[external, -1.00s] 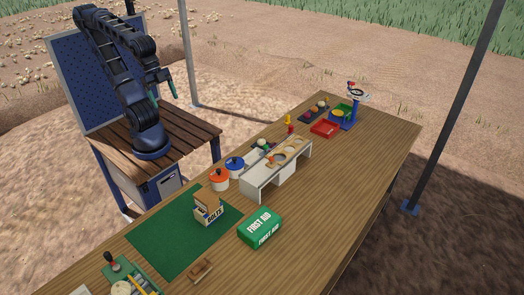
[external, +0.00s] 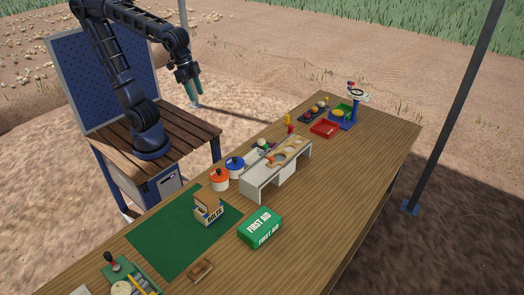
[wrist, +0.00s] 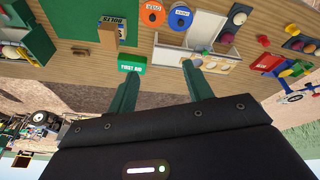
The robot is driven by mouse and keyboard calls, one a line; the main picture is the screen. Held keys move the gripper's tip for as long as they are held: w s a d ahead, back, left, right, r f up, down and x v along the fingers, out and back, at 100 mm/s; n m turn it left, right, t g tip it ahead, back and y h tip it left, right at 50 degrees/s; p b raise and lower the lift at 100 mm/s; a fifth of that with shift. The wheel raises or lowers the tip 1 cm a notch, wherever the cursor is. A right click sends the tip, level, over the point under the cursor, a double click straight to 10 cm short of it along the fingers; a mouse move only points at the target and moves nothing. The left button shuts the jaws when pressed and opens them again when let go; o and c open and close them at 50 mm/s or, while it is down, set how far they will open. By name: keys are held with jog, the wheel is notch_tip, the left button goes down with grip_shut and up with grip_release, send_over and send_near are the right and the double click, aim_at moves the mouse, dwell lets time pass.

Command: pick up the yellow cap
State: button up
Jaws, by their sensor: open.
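A small yellow piece (external: 288,119), which may be the yellow cap, shows behind the white stand on the long table, just above a small red piece (external: 291,129). My gripper (external: 192,92) is raised in the air left of the table, well apart from the yellow piece. Its green fingers (wrist: 158,72) are spread with nothing between them.
The white stand (external: 257,182) with round holes is mid-table. Orange-lidded (external: 219,177) and blue-lidded (external: 235,164) pots stand left of it. A bolts box (external: 208,212), first aid box (external: 261,228), red tray (external: 325,128) and blue scale (external: 350,117) are also on the table.

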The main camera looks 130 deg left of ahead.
jog(key=w+a+f+n+g, duration=0.1)
jog(key=w+a+n, duration=0.2)
jog(key=w+a, duration=0.35)
jog(key=w+a+f+n, duration=0.2)
jog(key=w+a, duration=0.1)
jog(key=a, duration=0.6)
jog(key=n+g, duration=0.3)
jog(key=n, duration=0.9)
send_near(288, 115)
jog(key=shift+s+d+f+h, duration=0.1)
jog(key=shift+s+f+h, duration=0.2)
jog(key=shift+s, duration=0.2)
notch_tip(288, 115, down, 5)
jog(key=shift+w+r, duration=0.1)
jog(key=shift+r, duration=0.05)
jog(key=shift+w+a+f, duration=0.1)
jog(key=shift+f, duration=1.2)
jog(key=shift+w+a+f, duration=0.1)
jog(key=shift+w+f, duration=0.05)
jog(key=shift+f, duration=1.15)
jog(key=c, duration=1.1)
